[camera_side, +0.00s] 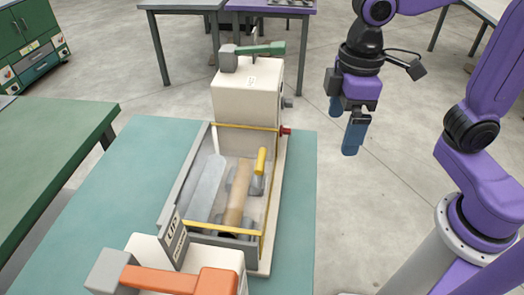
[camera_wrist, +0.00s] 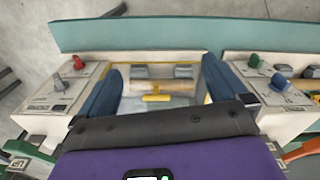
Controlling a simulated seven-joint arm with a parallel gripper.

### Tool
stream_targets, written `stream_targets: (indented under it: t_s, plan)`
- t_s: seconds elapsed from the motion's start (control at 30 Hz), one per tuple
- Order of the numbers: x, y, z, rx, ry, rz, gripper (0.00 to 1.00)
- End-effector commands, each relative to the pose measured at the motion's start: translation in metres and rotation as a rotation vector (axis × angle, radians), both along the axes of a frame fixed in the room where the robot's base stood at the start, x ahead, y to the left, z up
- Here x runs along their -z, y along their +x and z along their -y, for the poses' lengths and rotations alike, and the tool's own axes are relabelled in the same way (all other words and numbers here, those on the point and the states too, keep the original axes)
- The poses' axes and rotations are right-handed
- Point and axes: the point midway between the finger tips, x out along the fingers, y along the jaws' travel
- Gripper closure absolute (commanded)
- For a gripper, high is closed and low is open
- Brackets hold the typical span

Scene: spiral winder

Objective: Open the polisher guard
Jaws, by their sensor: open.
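The polisher (camera_side: 246,95) is a long cream machine on a teal table. Its bed holds a tan roller (camera_side: 236,200) and a grey plate (camera_side: 206,187). A clear guard with yellow edges (camera_side: 222,232) appears to lie over the bed, but how far it is shut is hard to tell. A yellow handle (camera_side: 261,161) stands on the right side of the bed; it also shows in the wrist view (camera_wrist: 156,98). My gripper (camera_side: 346,121) is open and empty, in the air right of the machine. In the wrist view its blue fingers (camera_wrist: 160,88) frame the handle from a distance.
The left end unit (camera_wrist: 65,88) and right end unit (camera_wrist: 272,85) carry knobs. An orange lever (camera_side: 175,280) and a green lever (camera_side: 260,48) sit on the machine's ends. A grey labelled plate (camera_side: 172,240) stands at the near end. Floor between machine and arm is clear.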

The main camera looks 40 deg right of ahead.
Motion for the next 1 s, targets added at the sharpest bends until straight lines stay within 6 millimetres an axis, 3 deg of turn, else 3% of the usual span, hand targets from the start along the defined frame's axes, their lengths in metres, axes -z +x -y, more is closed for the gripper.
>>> stream_targets:
  t_s: [0.3,0.5,0.77,1.0]
  plan:
    - [-0.037,0.068,-0.062,0.096,-0.008,-0.005,0.00]
    - [-0.054,0.098,-0.088,0.148,-0.011,-0.009,0.00]
    - [-0.063,0.113,-0.099,0.178,-0.015,-0.012,0.00]
    - [-0.040,0.113,-0.099,0.178,-0.018,-0.014,0.00]
